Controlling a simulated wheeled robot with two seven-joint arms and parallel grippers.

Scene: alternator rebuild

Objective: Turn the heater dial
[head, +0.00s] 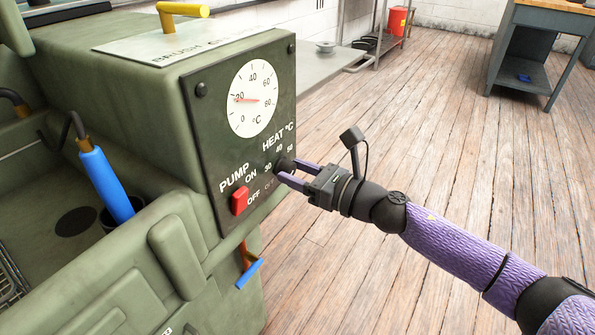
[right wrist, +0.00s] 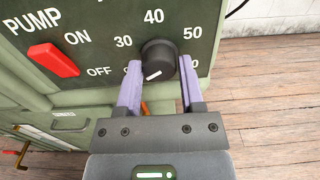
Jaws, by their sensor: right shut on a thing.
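The heater dial is a black round knob (right wrist: 158,61) on the dark control panel (head: 200,130), under the HEAT °C label. In the right wrist view the numbers 30, 40 and 50 stand around it, with OFF at its lower left. Its white pointer mark is at the lower left of its face. My right gripper (head: 288,172) is shut on the knob, with one purple finger on each side; it also shows in the right wrist view (right wrist: 160,82). In the head view the fingers partly cover the knob (head: 284,165). My left gripper is not in view.
A red PUMP switch (head: 240,200) sits left of the dial. A round temperature gauge (head: 250,98) is above, its red needle near 20. A blue-handled tool (head: 106,183) stands in the basin at left. Open wooden floor (head: 400,130) lies to the right.

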